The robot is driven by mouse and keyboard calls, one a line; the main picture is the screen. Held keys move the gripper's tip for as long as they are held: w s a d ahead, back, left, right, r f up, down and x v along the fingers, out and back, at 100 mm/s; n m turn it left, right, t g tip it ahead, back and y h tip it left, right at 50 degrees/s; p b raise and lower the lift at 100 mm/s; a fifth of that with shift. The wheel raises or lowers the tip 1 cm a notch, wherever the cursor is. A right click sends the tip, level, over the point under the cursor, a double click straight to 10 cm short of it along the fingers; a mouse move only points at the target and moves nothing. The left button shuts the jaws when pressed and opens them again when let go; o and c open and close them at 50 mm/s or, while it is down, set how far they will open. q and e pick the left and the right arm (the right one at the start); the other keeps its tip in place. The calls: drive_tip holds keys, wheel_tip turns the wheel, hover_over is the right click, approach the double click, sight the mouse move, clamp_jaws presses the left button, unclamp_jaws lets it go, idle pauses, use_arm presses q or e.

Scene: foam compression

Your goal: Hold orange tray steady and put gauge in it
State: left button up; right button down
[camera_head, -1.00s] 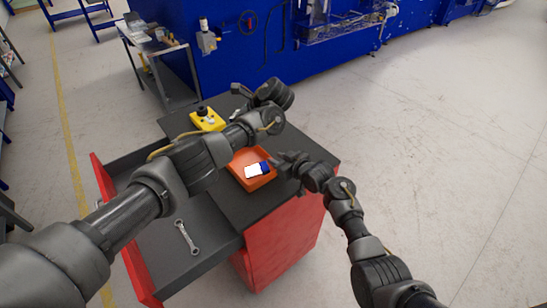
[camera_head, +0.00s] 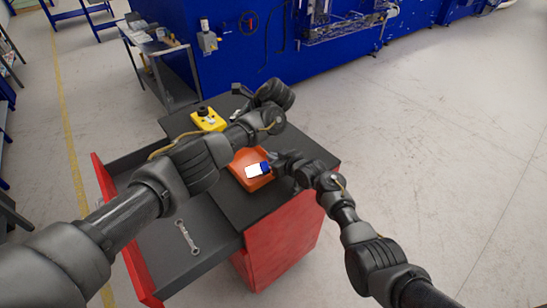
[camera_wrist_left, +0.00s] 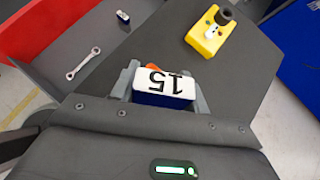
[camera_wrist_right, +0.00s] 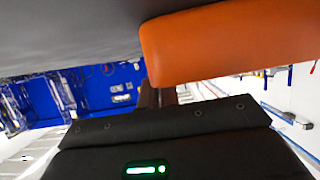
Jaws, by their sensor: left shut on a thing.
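In the left wrist view my left gripper (camera_wrist_left: 163,88) is shut on the gauge (camera_wrist_left: 168,83), a blue block with a white face marked 15. A little orange (camera_wrist_left: 153,67) shows just behind it. In the head view a white-and-blue block (camera_head: 256,171) shows against the orange tray (camera_head: 245,157); I cannot tell whether it is resting or held. The left fingers are not clear there. My right gripper (camera_head: 281,165) is at the tray's right side. In the right wrist view the tray (camera_wrist_right: 220,45) is close above the fingers; contact and opening are unclear.
A yellow device (camera_head: 208,121) with a black knob stands at the table's back left. A wrench (camera_head: 187,237) lies in the open red-fronted drawer (camera_head: 170,255). My left arm covers part of the table.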

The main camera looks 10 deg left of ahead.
idle(0.3)
use_arm(q)
drive_tip(key=shift+f, duration=5.4)
drive_tip(key=o, duration=1.3)
drive_tip(key=v, duration=1.2)
use_arm(e)
drive_tip(key=c, duration=1.6)
unclamp_jaws()
